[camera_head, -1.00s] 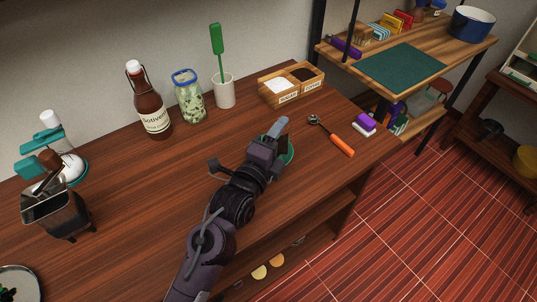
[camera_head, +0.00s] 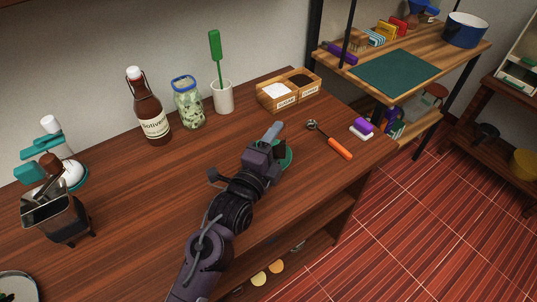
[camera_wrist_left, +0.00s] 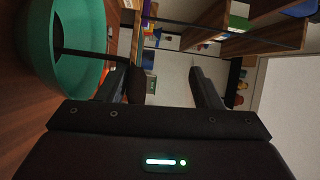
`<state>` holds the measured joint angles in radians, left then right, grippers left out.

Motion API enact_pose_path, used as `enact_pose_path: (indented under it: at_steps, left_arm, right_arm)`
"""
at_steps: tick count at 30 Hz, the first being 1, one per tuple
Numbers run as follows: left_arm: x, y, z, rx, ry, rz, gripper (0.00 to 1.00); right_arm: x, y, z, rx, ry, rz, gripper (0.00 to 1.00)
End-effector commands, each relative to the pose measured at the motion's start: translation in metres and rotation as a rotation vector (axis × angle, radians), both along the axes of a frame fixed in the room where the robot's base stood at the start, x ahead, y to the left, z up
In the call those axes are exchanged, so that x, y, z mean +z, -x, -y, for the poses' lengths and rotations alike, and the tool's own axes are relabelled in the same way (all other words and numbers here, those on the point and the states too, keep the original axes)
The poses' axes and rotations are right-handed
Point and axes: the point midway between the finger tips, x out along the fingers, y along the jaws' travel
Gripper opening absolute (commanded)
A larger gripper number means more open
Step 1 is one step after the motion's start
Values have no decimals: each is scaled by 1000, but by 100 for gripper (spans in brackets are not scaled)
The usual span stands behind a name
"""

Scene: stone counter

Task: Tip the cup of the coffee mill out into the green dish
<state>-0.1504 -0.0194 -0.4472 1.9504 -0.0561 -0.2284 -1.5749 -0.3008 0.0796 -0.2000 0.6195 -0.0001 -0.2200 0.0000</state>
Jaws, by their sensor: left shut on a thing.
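The green dish (camera_head: 287,155) stands on the brown counter, partly hidden behind my left gripper (camera_head: 271,140). In the left wrist view the dish (camera_wrist_left: 85,75) fills the upper left, close beside the fingers. My left gripper (camera_wrist_left: 165,85) is shut on a small dark thing (camera_wrist_left: 135,86) with a thin dark bar reaching over the dish; whether this is the mill's cup cannot be told. What lies inside the dish is not clear. A dark metal box on legs (camera_head: 62,222) at the left may be the coffee mill. My right gripper is not in view.
A teal and white device (camera_head: 72,172) stands behind the metal box. A brown bottle (camera_head: 150,120), a jar (camera_head: 188,104), a white pot (camera_head: 223,97) and a wooden box (camera_head: 288,92) line the back. An orange-handled tool (camera_head: 338,147) lies right of the dish.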

Motion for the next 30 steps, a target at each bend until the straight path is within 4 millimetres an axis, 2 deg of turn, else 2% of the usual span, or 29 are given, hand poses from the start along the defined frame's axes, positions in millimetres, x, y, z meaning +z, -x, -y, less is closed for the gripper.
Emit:
enact_pose_path:
  at_steps: [30]
  left_arm:
    - [1,-11,-2,0,113,-10,36]
  right_arm:
    - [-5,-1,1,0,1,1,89]
